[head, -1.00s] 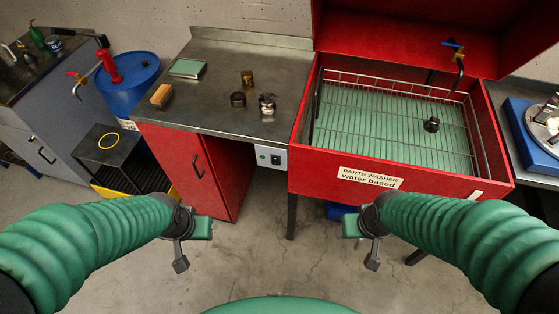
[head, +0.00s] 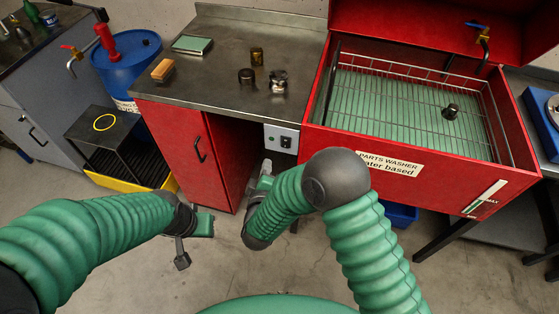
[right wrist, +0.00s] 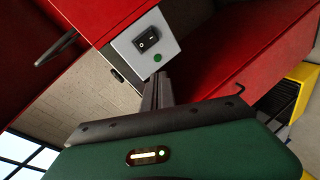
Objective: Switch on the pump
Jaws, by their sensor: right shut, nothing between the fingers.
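The pump's control box (head: 282,149) is a pale grey plate between the red cabinet and the red parts washer (head: 440,180). It carries a black rocker switch (head: 286,141) and a small green round spot. In the right wrist view the rocker switch (right wrist: 148,39) and green spot (right wrist: 157,57) are clear, just past my fingertips. My right gripper (head: 266,168) is just below the box, partly hidden by my arm; its fingers (right wrist: 158,82) are shut and empty, apparently short of the switch. My left gripper (head: 195,232) hangs before the red cabinet; its fingers are too unclear to judge.
The steel bench top (head: 225,65) holds a brush (head: 162,70), a green-topped box (head: 192,44) and small metal parts. A wire basket (head: 400,110) lies in the washer. A blue drum (head: 128,65) and dark stand (head: 85,125) are left. Open floor lies in front.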

